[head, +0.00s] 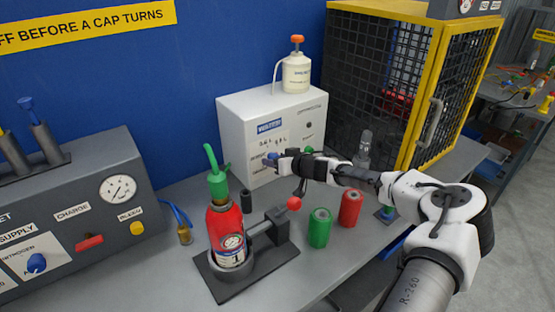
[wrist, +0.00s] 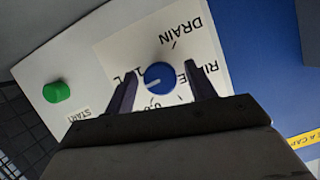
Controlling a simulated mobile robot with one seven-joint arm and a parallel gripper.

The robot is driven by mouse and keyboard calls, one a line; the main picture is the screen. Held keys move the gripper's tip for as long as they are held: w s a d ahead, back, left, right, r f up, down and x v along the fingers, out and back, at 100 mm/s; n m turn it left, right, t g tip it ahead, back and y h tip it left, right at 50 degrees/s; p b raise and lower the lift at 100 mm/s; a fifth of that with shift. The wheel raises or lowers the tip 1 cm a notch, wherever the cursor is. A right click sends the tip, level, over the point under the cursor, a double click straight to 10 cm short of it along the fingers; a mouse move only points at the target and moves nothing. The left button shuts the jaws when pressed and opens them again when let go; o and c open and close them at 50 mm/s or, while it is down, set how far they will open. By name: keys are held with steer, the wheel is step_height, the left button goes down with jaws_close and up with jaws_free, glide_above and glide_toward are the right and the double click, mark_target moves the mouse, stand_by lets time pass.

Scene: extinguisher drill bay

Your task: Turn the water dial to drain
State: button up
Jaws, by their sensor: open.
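The water dial (wrist: 160,76) is a round blue knob on a white label plate in the wrist view. A pale mark on it points left and slightly down in that view, away from the word DRAIN (wrist: 190,35) at upper right. Other labels around it are partly hidden by my fingers. My gripper (wrist: 163,72) is open, with one finger on each side of the dial; I cannot tell whether they touch it. In the head view my gripper (head: 278,162) is at the front of the white water unit (head: 233,125).
A green START button (wrist: 57,91) is left of the dial in the wrist view. On the bench, a red extinguisher (head: 222,222) stands in a clamp; green (head: 319,229) and red (head: 351,208) cylinders stand below my arm. A yellow-framed mesh cage (head: 400,85) is at right.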

steer(key=c, duration=1)
steer(key=shift+o, duration=0.2)
steer(key=shift+s+a+f+n+t+h+b, duration=0.1)
steer(key=shift+n+t+h+b, duration=0.7)
steer(key=shift+n, duration=0.85)
steer(key=shift+w+r+n+t+h+b, duration=0.1)
steer(key=shift+n+t+h+b, duration=0.65)
steer(key=shift+n, duration=0.85)
steer(key=shift+s+a+f+n+t+h+b, duration=0.1)
steer(key=shift+n+t+h+b, duration=0.65)
steer(key=shift+n, duration=0.9)
steer(key=shift+b, duration=0.3)
